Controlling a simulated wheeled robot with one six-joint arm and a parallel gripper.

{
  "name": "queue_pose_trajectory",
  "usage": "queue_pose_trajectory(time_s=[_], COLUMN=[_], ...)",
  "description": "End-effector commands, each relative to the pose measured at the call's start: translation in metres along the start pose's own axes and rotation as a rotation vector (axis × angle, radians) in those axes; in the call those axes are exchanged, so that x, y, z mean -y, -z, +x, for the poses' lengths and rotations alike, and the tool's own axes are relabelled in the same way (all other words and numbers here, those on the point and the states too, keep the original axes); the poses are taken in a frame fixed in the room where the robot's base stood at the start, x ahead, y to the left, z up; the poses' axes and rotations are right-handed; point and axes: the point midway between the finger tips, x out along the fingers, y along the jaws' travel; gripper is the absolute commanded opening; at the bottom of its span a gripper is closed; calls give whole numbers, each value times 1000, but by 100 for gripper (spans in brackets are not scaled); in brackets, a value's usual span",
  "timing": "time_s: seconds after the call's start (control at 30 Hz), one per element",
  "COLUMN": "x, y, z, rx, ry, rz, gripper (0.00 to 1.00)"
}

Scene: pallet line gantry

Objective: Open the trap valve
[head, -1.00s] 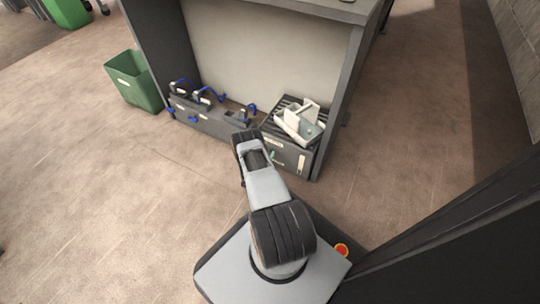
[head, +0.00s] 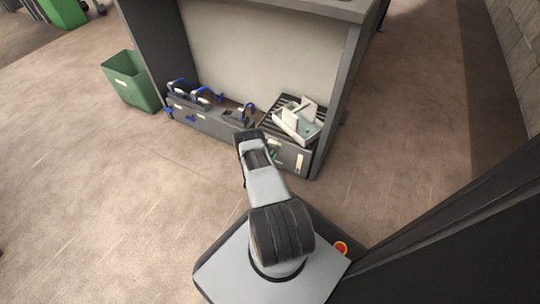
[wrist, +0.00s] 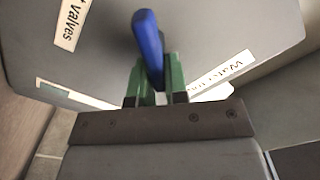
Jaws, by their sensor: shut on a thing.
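A blue valve lever (wrist: 148,42) stands out from a grey panel (wrist: 205,35) in the wrist view. My gripper (wrist: 157,82) has its green fingers closed on either side of the lever. The lever's tip reaches beyond the fingers, pointing up and slightly left. The valve's body is hidden, and no label reading "trap" is legible. One label (wrist: 72,22) ends in "valves"; another label (wrist: 222,75) seems to begin with "Water". In the head view, my arm covers the held lever, and only a bit of green finger shows by the right-hand grey box (head: 290,157).
A low grey unit (head: 212,121) with several blue-handled fittings stands left of my arm under the bench frame (head: 344,95). A white angular part (head: 297,122) lies on the right-hand box. A green bin (head: 131,82) stands at left.

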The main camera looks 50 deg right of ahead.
Motion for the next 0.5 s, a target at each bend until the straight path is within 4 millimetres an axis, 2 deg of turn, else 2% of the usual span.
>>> queue_pose_trajectory(time_s=[0.5], x=[-13], y=[-2], z=[2], rx=[-7], ry=[-5], rz=[486], gripper=[0])
